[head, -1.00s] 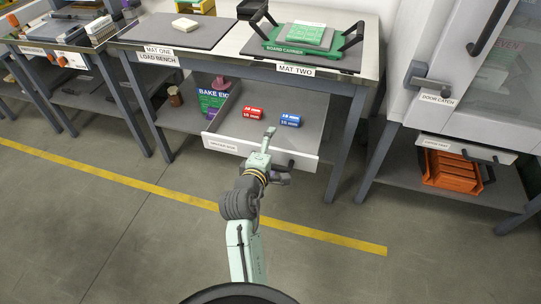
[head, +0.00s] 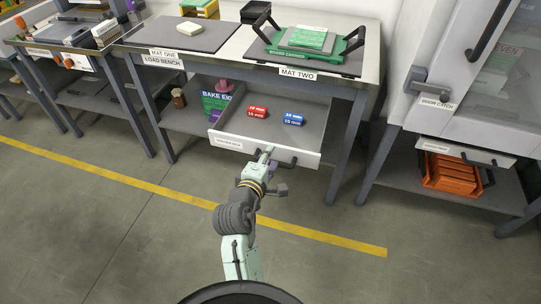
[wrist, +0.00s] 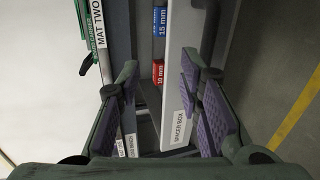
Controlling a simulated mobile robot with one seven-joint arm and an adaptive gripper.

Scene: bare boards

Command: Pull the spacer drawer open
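The spacer drawer (head: 229,133) hangs open under the bench, with a pale front wall and the label SPACER BOX. Its dark handle (head: 283,161) is on the front. A red 10 mm spacer block (head: 258,112) and a blue 15 mm one (head: 293,119) lie inside. My gripper (head: 268,153) is at the drawer front, left of the handle's visible part. In the wrist view my gripper (wrist: 160,90) is open, with purple pads either side of the front wall (wrist: 179,75). The handle (wrist: 211,28) shows beyond the right finger. Finger contact cannot be told.
The bench top (head: 228,57) above holds a green board carrier (head: 312,42) on mat two. An orange crate (head: 452,172) sits under the cabinet at right. The floor in front is clear.

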